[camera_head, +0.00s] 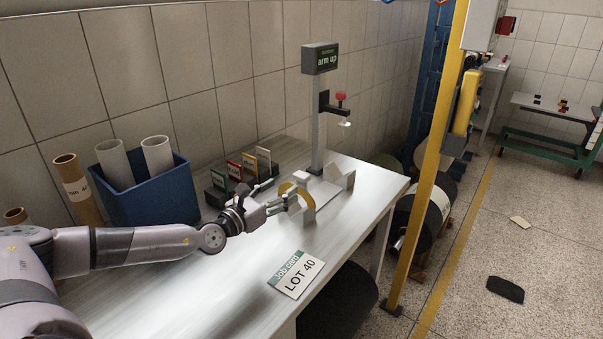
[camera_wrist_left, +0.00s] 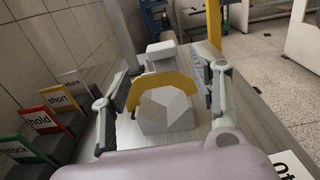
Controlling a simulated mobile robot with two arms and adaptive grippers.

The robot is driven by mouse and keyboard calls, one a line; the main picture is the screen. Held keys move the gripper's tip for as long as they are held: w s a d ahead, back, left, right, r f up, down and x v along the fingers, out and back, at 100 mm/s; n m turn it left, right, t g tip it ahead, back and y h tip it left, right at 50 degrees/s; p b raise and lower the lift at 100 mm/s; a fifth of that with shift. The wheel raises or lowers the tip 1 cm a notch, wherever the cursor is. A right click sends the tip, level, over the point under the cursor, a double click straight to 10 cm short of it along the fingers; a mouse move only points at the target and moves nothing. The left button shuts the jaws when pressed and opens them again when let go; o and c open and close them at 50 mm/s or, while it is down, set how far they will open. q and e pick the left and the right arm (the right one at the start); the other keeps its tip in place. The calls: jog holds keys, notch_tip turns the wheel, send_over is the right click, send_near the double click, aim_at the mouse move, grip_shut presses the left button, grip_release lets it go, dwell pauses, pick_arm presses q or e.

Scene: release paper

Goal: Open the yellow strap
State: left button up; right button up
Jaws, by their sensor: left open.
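The yellow strap (camera_head: 288,187) is a curved band on a pale grey piece (camera_head: 306,214) at the foot of the post on the table. In the left wrist view the strap (camera_wrist_left: 150,80) arches over the top of a faceted grey block (camera_wrist_left: 166,113). My left gripper (camera_head: 281,197) is open at the strap. In the left wrist view its two fingers (camera_wrist_left: 163,72) stand on either side of the strap and block, with gaps that show. The strap's lower ends are partly hidden. My right gripper is not in view.
A post (camera_head: 318,120) with an "arm up" display stands behind the strap, beside a pale notched block (camera_head: 339,175). Coloured card holders (camera_head: 236,172) and a blue bin (camera_head: 150,200) stand left. A LOT 40 card (camera_head: 297,275) lies near the front edge. The table's front left is clear.

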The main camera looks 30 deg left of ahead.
aim_at(298, 178)
pick_arm(q)
jog(key=w, duration=0.6)
jog(key=w+d, duration=0.1)
jog(key=w, duration=0.2)
jog(key=shift+w+p, duration=0.25)
jog(key=shift+p, duration=0.15)
grip_shut()
dwell(0.3)
